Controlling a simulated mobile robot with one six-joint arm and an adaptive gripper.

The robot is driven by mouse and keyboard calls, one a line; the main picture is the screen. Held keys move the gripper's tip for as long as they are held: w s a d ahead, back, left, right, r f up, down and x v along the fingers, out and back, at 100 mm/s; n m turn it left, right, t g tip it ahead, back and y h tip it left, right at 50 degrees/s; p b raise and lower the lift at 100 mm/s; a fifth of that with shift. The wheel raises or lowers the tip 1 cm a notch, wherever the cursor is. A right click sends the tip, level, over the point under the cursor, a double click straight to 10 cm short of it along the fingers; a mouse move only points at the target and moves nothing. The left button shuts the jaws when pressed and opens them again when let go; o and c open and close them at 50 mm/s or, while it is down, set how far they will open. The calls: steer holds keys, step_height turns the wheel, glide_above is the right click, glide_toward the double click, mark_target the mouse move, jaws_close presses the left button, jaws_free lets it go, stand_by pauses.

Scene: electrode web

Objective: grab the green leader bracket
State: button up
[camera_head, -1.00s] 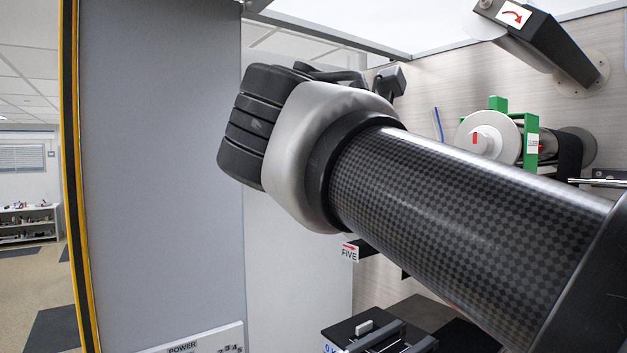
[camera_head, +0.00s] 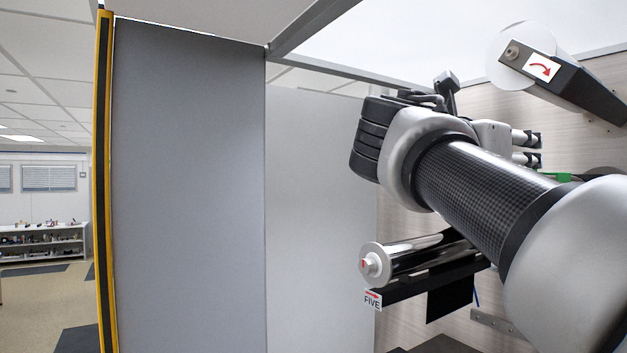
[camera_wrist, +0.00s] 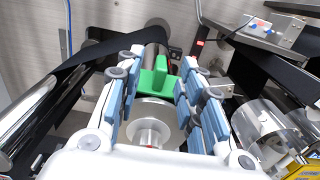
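The green leader bracket (camera_wrist: 157,80) shows in the wrist view between the blue-padded fingers of my gripper (camera_wrist: 157,66). The fingers are spread, one on each side of the bracket, and look apart from it; the exact gaps are hard to judge. A pale roll with a round hub (camera_wrist: 150,130) lies below the bracket in the picture, nearer the palm. In the head view my arm hides most of the bracket, and only a small green piece (camera_head: 562,177) shows at the right.
A roll arm with a red arrow label (camera_head: 543,67) is at the upper right. In the wrist view, a clear cylinder (camera_wrist: 262,130) is close at the right.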

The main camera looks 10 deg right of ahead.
steer(key=p+x, duration=0.1)
steer(key=x, duration=0.4)
steer(key=shift+s+d, duration=0.15)
steer(key=shift+w+d+f, duration=0.1)
steer(key=shift+w+d, duration=0.1)
steer(key=shift+d, duration=0.05)
steer(key=shift+a, duration=0.1)
steer(key=shift+s, duration=0.1)
steer(key=shift+c, duration=0.4)
jaws_close()
